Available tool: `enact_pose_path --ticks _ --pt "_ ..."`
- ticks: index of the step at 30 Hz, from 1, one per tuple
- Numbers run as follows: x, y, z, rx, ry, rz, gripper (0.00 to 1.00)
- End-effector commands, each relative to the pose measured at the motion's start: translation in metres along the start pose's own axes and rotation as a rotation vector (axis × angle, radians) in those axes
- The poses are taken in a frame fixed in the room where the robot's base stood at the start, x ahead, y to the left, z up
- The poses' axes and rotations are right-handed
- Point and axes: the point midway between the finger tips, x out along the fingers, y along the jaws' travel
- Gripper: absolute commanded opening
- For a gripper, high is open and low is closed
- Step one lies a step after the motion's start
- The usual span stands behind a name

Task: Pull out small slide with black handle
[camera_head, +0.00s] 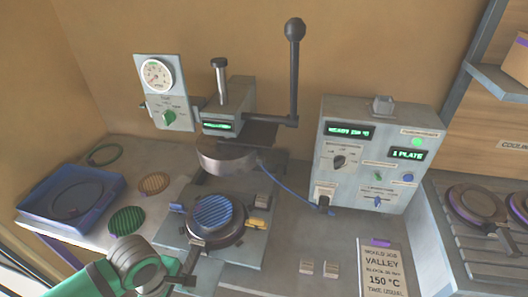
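The plate press stands on the bench at the centre. In front of its column lies a flat grey slide (234,258), bearing a dark round mould with a blue ribbed disc (213,209). A short black handle (198,244) appears to stick out from the mould's front toward me. My green and grey arm reaches in from the bottom left. My gripper (188,268) is at the lower end of that handle, small and dark in the picture. I cannot tell whether its fingers touch the handle or are closed.
A tall black-knobbed lever (294,75) rises from the press. A control box (375,155) stands to the right, with a blue cable. A blue tray (105,204) and loose round discs (126,220) lie left.

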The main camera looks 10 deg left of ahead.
Motion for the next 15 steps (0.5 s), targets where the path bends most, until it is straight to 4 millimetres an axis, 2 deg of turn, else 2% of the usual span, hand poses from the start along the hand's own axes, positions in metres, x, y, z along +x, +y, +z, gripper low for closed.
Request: enact_pose_path --ticks 1,15 --pt "0.008 -0.013 -0.003 -0.015 0.006 -0.039 0.62" --pt "-0.029 -0.017 0.015 -0.007 0.031 -0.025 0.62"
